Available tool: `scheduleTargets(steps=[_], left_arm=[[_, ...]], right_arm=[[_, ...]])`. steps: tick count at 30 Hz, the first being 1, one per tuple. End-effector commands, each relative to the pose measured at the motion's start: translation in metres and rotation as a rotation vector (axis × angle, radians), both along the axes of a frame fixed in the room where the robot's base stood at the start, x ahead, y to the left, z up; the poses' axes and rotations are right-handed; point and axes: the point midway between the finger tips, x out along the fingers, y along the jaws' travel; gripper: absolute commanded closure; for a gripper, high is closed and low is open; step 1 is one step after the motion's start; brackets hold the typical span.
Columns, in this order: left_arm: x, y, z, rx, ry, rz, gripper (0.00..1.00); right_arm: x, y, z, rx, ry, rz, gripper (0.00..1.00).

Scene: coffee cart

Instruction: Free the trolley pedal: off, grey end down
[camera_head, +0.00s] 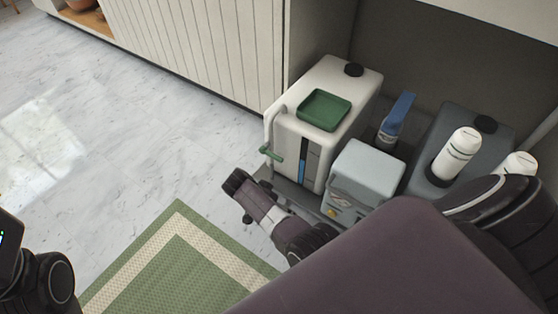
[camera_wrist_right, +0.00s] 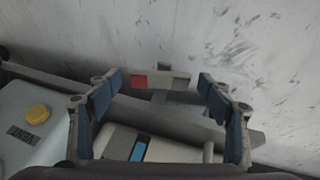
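The pedal (camera_wrist_right: 160,81) shows in the right wrist view as a short bar, red at its left end and grey at its right end. It sits at the edge of the grey trolley (camera_wrist_right: 180,117). I cannot tell which end is lower. My right gripper (camera_wrist_right: 160,85) is open, with its blue-padded fingers on either side of the pedal and nothing held. In the head view my right gripper (camera_head: 240,187) is low beside the trolley's front corner, and the pedal is not visible there. My left arm shows at the lower left, but its gripper is out of view.
The trolley carries a white canister (camera_head: 338,85) with a green tray (camera_head: 324,110) and green-handled tap, a light grey box (camera_head: 367,174), a blue-topped bottle (camera_head: 396,120) and a dark grey canister (camera_head: 420,165). A green mat (camera_head: 180,265) lies in front. Floor to the left is clear.

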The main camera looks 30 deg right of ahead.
Motion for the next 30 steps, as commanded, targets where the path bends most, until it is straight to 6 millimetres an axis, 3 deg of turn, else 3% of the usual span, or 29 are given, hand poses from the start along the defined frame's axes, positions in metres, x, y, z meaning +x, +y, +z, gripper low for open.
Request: scheduleTargets(steps=[14, 30], left_arm=[[0.002, 0.000, -0.003, 0.000, 0.009, 0.002, 1.00], [0.002, 0.000, -0.002, 0.001, 0.007, 0.001, 1.00]], right_arm=[[0.001, 0.000, 0.011, -0.001, -0.003, -0.001, 0.25], [0.001, 0.000, 0.090, 0.000, -0.003, -0.001, 0.25]])
